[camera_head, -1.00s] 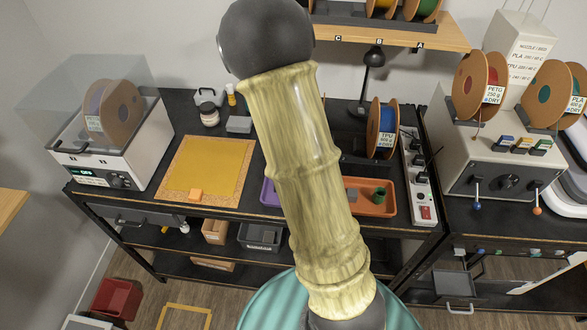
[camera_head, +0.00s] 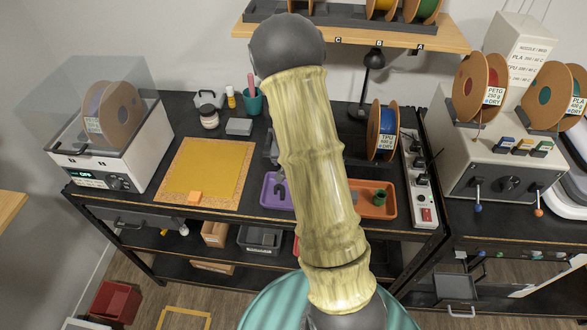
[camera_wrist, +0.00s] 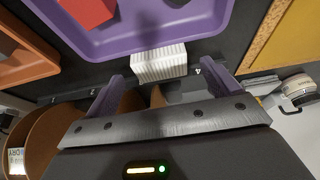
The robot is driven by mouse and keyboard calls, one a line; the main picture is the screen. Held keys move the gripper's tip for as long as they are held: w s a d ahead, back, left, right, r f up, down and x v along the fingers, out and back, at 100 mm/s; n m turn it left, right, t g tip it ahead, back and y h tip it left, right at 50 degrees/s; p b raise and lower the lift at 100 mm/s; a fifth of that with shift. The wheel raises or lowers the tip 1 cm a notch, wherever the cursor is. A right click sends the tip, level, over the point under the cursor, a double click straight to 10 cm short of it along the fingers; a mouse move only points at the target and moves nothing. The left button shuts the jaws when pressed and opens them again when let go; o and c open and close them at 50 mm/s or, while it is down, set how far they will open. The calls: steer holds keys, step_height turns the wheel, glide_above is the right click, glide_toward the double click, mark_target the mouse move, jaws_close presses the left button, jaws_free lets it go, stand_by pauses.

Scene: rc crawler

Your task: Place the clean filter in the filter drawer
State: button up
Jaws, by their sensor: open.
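A white pleated block, which looks like the clean filter (camera_wrist: 158,62), shows in the wrist view beside the edge of the purple tray (camera_wrist: 185,35). My gripper (camera_wrist: 168,76) is open, with its two purple fingers spread to either side of the block. I cannot tell whether they touch it. In the head view my arm hides the gripper and the block. A grey drawer (camera_head: 455,288) with a handle stands out low under the right bench. Another grey drawer front (camera_head: 140,219) is under the left of the main bench. I cannot tell which is the filter drawer.
The purple tray also shows in the head view (camera_head: 270,196), with an orange tray (camera_head: 372,212) to its right. A red piece (camera_wrist: 88,12) lies in the purple tray. A yellow mat (camera_head: 205,170), a spool dryer (camera_head: 110,150) and a power strip (camera_head: 424,185) are nearby.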

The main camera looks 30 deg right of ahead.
steer(key=x, duration=0.4)
steer(key=shift+p, duration=0.3)
steer(key=c, duration=1.1)
steer(key=shift+c, duration=0.3)
steer(key=shift+r, duration=0.1)
step_height(320, 180, up, 18)
steer(key=p, duration=0.1)
steer(key=shift+p, duration=0.4)
